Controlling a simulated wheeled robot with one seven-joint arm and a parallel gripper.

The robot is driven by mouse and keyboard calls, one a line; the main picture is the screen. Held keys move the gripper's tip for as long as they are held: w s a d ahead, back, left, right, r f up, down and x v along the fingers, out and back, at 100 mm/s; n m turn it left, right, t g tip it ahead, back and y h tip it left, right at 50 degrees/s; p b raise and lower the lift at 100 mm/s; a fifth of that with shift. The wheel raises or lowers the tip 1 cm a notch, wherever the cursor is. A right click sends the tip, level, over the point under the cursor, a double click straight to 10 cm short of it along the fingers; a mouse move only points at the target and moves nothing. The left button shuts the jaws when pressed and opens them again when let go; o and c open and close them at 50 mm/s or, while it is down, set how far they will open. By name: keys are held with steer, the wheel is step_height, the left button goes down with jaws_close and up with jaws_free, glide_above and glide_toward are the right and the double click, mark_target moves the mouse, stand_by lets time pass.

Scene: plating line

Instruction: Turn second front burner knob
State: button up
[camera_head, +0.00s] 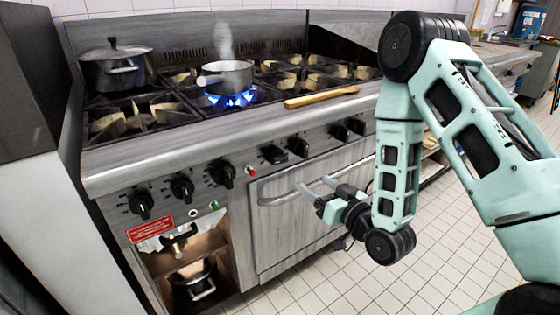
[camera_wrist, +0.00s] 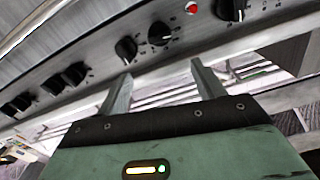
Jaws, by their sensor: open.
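The stove's front panel (camera_head: 240,150) carries a row of black knobs, including the second from the left (camera_head: 182,188), the third (camera_head: 222,173), and a pair in the middle (camera_head: 272,153). My gripper (camera_head: 316,187) is open and empty in front of the oven door, below the middle pair and apart from every knob. In the wrist view, my two fingers (camera_wrist: 162,70) point toward the panel. The middle pair (camera_wrist: 161,33) shows just beyond the fingertips, and another knob (camera_wrist: 232,8) is at the top right past a red light.
A steaming saucepan (camera_head: 226,76) stands over a blue flame (camera_head: 230,99). A lidded pot (camera_head: 116,68) is at the back left. A wooden utensil (camera_head: 321,97) lies at the stove's front edge. The oven door handle (camera_head: 275,199) juts out near my gripper. The tiled floor (camera_head: 350,285) in front is clear.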

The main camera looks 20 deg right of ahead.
mark_target(282, 159)
steer(key=b+x, duration=0.8)
steer(key=x, duration=0.8)
steer(key=shift+w, duration=0.2)
steer(key=c, duration=0.9)
